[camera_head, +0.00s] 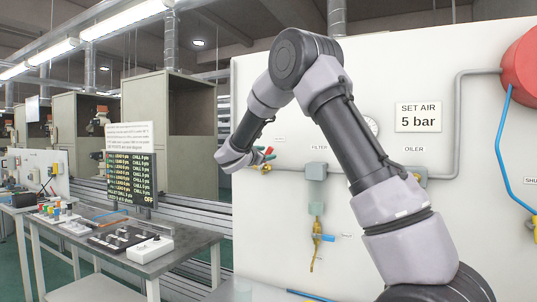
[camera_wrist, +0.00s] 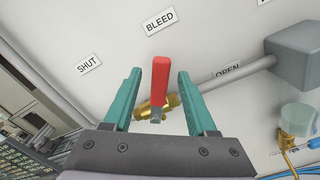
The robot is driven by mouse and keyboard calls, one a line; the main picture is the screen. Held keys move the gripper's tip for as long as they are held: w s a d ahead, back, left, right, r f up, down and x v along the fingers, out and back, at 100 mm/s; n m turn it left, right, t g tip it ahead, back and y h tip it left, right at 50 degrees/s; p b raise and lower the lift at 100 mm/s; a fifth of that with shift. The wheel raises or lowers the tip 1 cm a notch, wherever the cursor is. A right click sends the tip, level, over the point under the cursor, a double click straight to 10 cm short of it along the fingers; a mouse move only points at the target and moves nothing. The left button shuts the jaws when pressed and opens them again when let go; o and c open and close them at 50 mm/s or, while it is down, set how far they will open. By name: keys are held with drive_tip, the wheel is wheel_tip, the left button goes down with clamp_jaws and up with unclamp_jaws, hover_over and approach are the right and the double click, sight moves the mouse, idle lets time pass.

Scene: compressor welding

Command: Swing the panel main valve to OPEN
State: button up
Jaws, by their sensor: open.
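The main valve's red lever (camera_wrist: 160,80) stands up from a brass valve body (camera_wrist: 172,101) on the pipe, in the middle of the wrist view. It points towards the BLEED label (camera_wrist: 160,21), between the SHUT label (camera_wrist: 89,64) and the OPEN label (camera_wrist: 228,71). My gripper (camera_wrist: 160,74) is open, with one teal finger on each side of the lever and a gap visible on both sides. Whether the lever lies at finger depth is hard to tell. In the head view, a small red part (camera_head: 269,150) shows beside my wrist; the valve is mostly hidden.
The pipe runs to the grey filter block (camera_wrist: 302,55), with a brass drain fitting (camera_wrist: 297,119) near it. The white panel (camera_head: 270,90) carries a SET AIR sign (camera_head: 418,117) and a red reel (camera_head: 522,68). A workbench (camera_head: 185,244) stands left of the panel.

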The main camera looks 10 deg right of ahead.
drive_tip(key=shift+x, duration=1.05)
clamp_jaws()
idle(0.7)
